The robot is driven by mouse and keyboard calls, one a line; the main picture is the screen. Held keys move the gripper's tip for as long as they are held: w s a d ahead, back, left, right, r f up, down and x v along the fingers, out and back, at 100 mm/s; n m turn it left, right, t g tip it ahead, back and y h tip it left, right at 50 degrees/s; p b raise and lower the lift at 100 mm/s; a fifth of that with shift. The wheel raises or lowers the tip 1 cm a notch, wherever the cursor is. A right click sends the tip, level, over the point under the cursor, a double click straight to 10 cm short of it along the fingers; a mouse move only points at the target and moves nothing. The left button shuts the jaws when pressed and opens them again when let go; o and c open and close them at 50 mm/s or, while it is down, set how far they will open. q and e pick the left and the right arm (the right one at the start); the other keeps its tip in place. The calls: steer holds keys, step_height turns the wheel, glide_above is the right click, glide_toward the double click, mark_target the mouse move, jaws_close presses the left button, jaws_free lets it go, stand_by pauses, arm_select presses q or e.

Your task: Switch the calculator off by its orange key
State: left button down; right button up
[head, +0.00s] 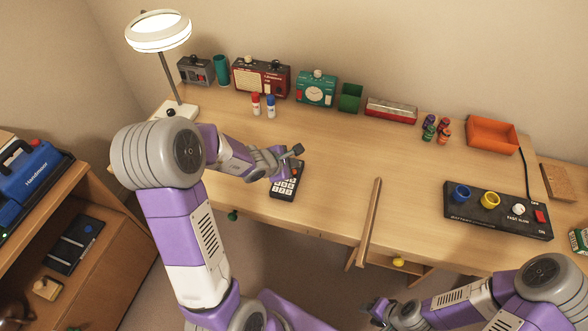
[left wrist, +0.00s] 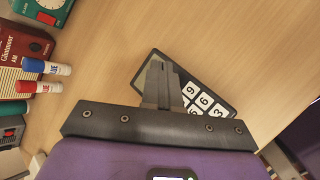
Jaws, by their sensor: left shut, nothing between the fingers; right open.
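The calculator (head: 285,190) is dark with white number keys and lies on the desk near its front edge. In the left wrist view the calculator (left wrist: 214,86) shows keys such as 9, 6 and 3; the fingers cover part of it. My right gripper (head: 372,306) is open and empty, low in front of the desk.
Red and blue glue sticks (head: 270,106) stand nearby. A wooden bar (head: 369,222) lies right of the calculator; a black control panel (head: 497,209) is farther right.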

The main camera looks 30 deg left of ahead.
arm_select(q)
step_height(320, 180, up, 5)
steer(key=p, duration=0.3)
stand_by(0.5)
